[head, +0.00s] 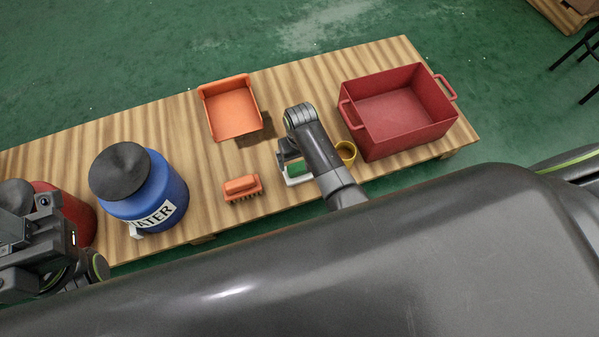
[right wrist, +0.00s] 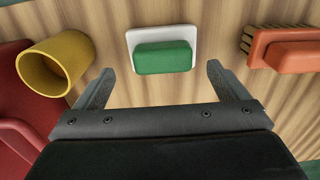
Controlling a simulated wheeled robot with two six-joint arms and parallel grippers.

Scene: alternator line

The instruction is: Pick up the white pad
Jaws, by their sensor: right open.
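The white pad (right wrist: 132,38) has a green block on top and lies flat on the wooden table. In the right wrist view it is at the upper middle, beyond and between my fingertips. In the head view the white pad (head: 296,180) is partly hidden by my right arm. My right gripper (right wrist: 160,72) is open and empty, with its fingers apart and not around the pad. In the head view my right gripper (head: 284,153) is mostly hidden behind its own wrist. My left gripper (head: 40,250) is at the left edge, its jaws not clear.
A yellow cup (head: 346,152) and a red bin (head: 408,137) stand right of the pad. An orange brush (head: 241,187) lies to its left, and an orange tray (head: 232,108) behind. A blue water barrel (head: 155,197) and a red container (head: 75,213) stand farther left.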

